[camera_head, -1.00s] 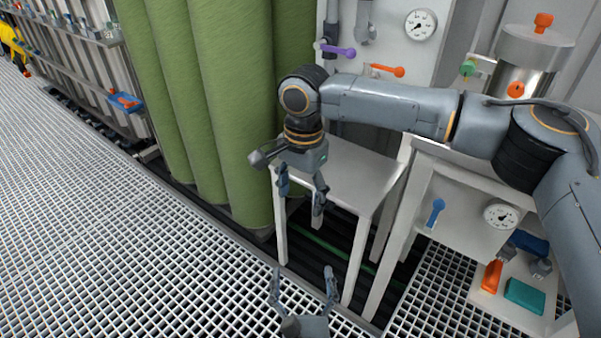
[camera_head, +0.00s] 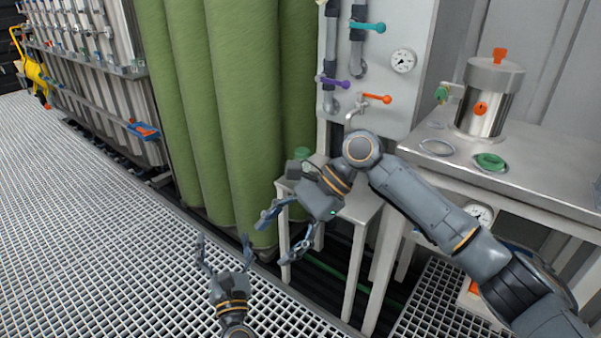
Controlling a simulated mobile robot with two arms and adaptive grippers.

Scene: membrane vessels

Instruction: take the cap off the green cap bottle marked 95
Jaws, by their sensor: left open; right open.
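A green cap (camera_head: 303,153) shows behind my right gripper, above the small white stand (camera_head: 362,205). Most of whatever is under the cap is hidden by the gripper, and I cannot read any marking. My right gripper (camera_head: 274,243) is open and empty, in front of the stand's left side and pointing down to the left, apart from the cap. My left gripper (camera_head: 223,247) is open and empty over the floor grating, lower left of the right one, its fingers pointing up in the picture.
Tall green membrane vessels (camera_head: 245,110) stand behind the grippers. A white panel (camera_head: 395,95) carries coloured valve handles and a gauge (camera_head: 402,61). At right a bench (camera_head: 545,180) holds a steel pot (camera_head: 484,115) and a green ring (camera_head: 490,162). Open grating (camera_head: 90,230) lies at left.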

